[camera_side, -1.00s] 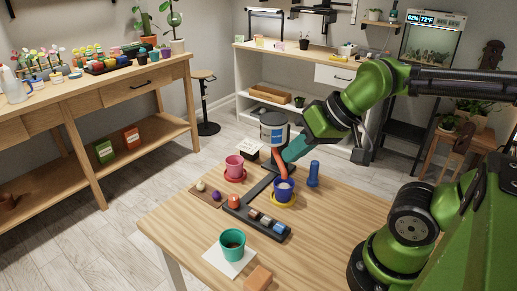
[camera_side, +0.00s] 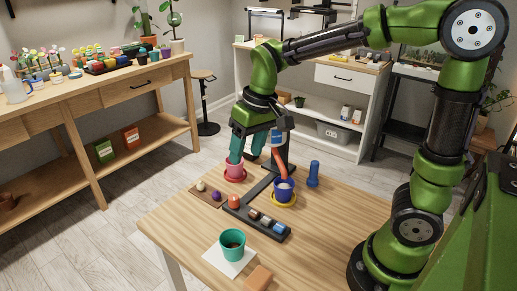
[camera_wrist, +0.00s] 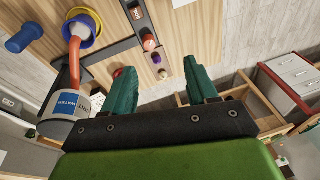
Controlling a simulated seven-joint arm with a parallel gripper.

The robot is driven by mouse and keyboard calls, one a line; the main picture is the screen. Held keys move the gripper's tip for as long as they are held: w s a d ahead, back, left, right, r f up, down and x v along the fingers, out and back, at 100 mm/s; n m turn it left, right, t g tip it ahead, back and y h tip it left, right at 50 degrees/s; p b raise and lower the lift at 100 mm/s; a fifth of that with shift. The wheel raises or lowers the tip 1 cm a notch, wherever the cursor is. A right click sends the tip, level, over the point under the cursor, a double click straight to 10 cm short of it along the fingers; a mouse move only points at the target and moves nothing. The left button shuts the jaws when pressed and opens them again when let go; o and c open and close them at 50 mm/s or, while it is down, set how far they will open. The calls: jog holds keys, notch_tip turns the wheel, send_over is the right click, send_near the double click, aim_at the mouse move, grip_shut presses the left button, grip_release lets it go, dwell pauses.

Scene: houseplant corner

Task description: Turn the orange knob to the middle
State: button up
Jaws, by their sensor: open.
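The orange knob (camera_side: 234,201) is at the left end of the black base bar (camera_side: 246,213) on the wooden table. It shows small in the wrist view (camera_wrist: 149,43), and I cannot read its setting. My gripper (camera_side: 247,152) is open and empty, with its teal fingers pointing down above the back of the table near the pink pot (camera_side: 235,170). It is behind and above the knob, apart from it. In the wrist view my gripper (camera_wrist: 160,78) has its fingers spread wide. Brown, grey and blue controls (camera_side: 279,228) sit further along the bar.
A water tank (camera_wrist: 69,103) feeds an orange tube (camera_side: 280,162) into a blue pot (camera_side: 284,187) on a yellow saucer. A small board (camera_side: 206,196) holds a pale and a purple ball. A blue cylinder (camera_side: 313,173) stands right; a teal pot (camera_side: 232,243) stands in front.

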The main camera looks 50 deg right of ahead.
jog(key=n+g+h, duration=0.1)
jog(key=g, duration=0.1)
send_over(234, 197)
jog(key=s, duration=0.1)
notch_tip(234, 197, down, 2)
jog(key=shift+w+n, duration=0.6)
jog(key=shift+n, duration=0.2)
notch_tip(234, 197, down, 16)
jog(key=shift+r, duration=0.15)
